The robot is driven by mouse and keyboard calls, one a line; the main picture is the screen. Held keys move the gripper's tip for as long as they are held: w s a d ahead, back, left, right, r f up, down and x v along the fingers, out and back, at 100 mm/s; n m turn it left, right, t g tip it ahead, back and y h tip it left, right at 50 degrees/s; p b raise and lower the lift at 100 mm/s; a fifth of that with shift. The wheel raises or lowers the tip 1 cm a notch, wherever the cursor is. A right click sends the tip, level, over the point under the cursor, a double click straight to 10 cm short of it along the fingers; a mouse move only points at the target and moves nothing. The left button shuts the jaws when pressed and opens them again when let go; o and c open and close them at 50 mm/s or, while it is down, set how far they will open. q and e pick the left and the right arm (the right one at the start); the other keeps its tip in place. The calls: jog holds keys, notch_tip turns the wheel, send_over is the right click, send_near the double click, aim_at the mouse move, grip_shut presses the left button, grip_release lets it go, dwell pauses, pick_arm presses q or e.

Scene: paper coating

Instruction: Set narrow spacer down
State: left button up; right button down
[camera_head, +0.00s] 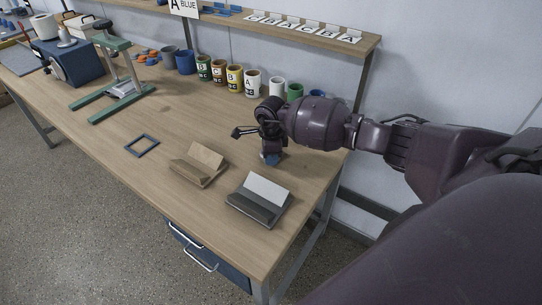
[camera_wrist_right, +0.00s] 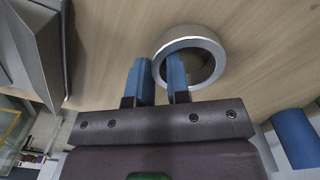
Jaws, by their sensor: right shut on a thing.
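The narrow spacer appears to be the short grey ring (camera_wrist_right: 190,58) in the right wrist view. My right gripper (camera_wrist_right: 160,78) is shut on the ring's wall, with one blue finger inside the ring's opening and the other outside. In the head view my right gripper (camera_head: 270,158) points down, low over the right part of the table, behind the grey card stand. The ring cannot be made out there. Whether the ring touches the table is not clear. My left gripper is in neither view.
A grey stand (camera_head: 254,208) with a white card and a tan stand (camera_head: 190,173) stand in front. A blue square frame (camera_head: 142,146) lies left. Several cups, including a yellow one (camera_head: 235,79), line the back. A green press (camera_head: 117,66) stands far left. The middle table (camera_head: 165,110) is clear.

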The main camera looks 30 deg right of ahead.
jog(key=shift+f, duration=0.2)
jog(key=c, duration=1.1)
grip_release()
jog(key=shift+r, duration=0.1)
jog(key=shift+r, duration=0.2)
notch_tip(320, 180, up, 12)
jog(key=shift+f, duration=0.1)
